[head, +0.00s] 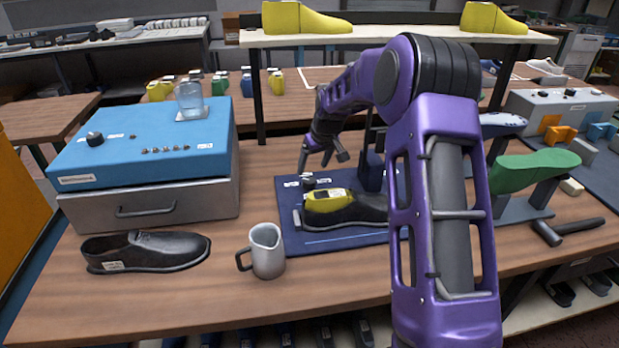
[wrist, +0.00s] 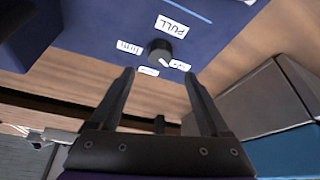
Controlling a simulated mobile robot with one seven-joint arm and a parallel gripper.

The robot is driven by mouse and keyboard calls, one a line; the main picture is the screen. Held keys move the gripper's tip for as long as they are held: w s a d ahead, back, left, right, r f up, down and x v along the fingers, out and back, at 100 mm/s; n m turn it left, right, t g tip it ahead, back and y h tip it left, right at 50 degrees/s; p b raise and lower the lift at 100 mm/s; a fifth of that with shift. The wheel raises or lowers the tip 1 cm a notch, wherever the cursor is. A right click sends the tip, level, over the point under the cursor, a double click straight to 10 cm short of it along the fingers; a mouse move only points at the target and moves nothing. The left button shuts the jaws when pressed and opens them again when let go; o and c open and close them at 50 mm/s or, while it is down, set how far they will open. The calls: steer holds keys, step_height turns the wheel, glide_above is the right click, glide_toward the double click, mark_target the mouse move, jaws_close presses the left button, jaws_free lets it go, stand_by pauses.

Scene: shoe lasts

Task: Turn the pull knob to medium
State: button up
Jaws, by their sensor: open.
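The pull knob (head: 308,181) is a small dark knob at the back left of a dark blue base plate (head: 292,212). In the wrist view the knob (wrist: 160,49) stands between small white labels; one reads "PULL" (wrist: 172,26) and one seems to read "firm" (wrist: 130,47). Its pale mark points to the lower right, roughly toward the right-hand label (wrist: 180,65); the lower label (wrist: 148,71) is too small to read. My gripper (head: 322,165) is open and empty just above the knob; in the wrist view the fingers (wrist: 159,73) point toward it, apart from it.
A black shoe with a yellow last (head: 330,199) lies on the plate, in front of the knob. A dark post (head: 371,172) rises behind it. An overhead shelf (head: 390,36) is behind.

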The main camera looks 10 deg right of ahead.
mark_target(310, 179)
steer(key=x, duration=0.6)
steer(key=shift+w+f, duration=0.15)
steer(key=shift+f, duration=0.1)
jaws_close()
steer(key=shift+m, duration=0.3)
steer(key=m+h+b, duration=0.1)
steer(key=m, duration=0.1)
steer(key=m+h+b, duration=0.1)
steer(key=m, duration=0.1)
steer(key=shift+a+f+m, duration=0.1)
steer(key=shift+a+m, duration=0.05)
steer(key=shift+m, duration=0.15)
steer(key=m+h, duration=0.1)
steer(key=m, duration=0.2)
steer(key=m+h, duration=0.1)
steer(key=m, duration=0.2)
steer(key=shift+g, duration=0.4)
steer(key=shift+m, duration=0.4)
